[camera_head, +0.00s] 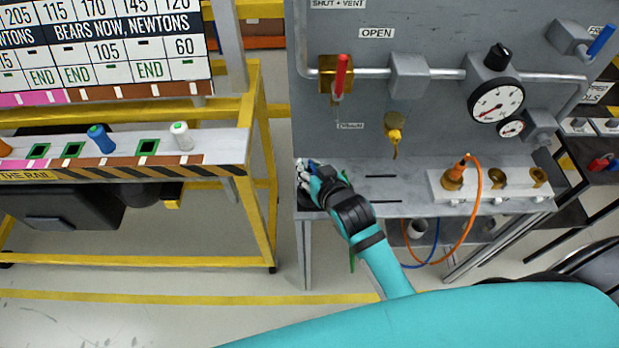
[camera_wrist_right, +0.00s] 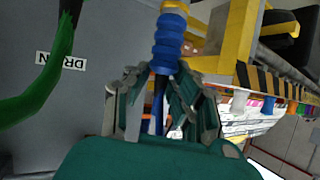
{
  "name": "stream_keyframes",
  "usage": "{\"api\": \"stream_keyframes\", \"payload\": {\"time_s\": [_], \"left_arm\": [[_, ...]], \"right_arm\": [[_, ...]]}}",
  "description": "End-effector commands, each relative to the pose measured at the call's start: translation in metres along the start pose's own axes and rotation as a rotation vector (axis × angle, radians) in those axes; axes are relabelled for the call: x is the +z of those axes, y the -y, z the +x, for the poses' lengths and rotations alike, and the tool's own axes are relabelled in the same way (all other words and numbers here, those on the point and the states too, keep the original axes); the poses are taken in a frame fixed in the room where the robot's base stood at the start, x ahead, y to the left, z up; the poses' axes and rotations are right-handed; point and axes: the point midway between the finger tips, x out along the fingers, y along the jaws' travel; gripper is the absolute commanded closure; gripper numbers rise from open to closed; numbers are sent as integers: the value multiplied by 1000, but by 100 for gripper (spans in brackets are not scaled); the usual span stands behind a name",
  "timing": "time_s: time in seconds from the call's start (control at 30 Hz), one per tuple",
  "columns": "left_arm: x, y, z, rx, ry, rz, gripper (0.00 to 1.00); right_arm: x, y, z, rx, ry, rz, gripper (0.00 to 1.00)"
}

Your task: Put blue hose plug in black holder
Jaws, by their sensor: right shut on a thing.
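My right gripper (camera_head: 309,178) is at the left end of the grey shelf, below the panel. It is shut on the blue hose plug (camera_head: 314,165), mostly hidden by the hand in the head view. In the right wrist view the ribbed blue plug (camera_wrist_right: 168,42) stands out beyond the fingers (camera_wrist_right: 160,78). A blue hose (camera_head: 434,244) hangs in a loop under the shelf. I cannot make out the black holder for certain; dark parts beside the hand are partly hidden. My left gripper is not in view.
The grey shelf (camera_head: 400,200) carries a light block (camera_head: 480,193) with brass fittings and an orange hose (camera_head: 479,200). A red-handled valve (camera_head: 341,76) and gauge (camera_head: 495,100) are above. A yellow-framed rail stand (camera_head: 262,160) is left. A green strip (camera_wrist_right: 62,50) is near in the wrist view.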

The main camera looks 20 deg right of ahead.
Motion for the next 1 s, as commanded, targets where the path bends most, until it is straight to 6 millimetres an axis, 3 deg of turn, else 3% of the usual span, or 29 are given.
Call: {"api": "stream_keyframes", "payload": {"time_s": [0.1,0.3,0.67,0.7,0.87,1.0], "left_arm": [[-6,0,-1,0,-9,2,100],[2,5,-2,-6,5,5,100],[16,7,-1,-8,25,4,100],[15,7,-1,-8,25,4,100],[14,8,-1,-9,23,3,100],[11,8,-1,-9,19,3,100]], "right_arm": [[13,-1,6,0,2,0,100],[33,-3,16,0,0,0,100],[37,-3,18,0,-1,0,100],[38,-3,18,0,0,0,77],[37,-3,18,0,0,0,56],[37,-3,18,0,0,0,55]]}}
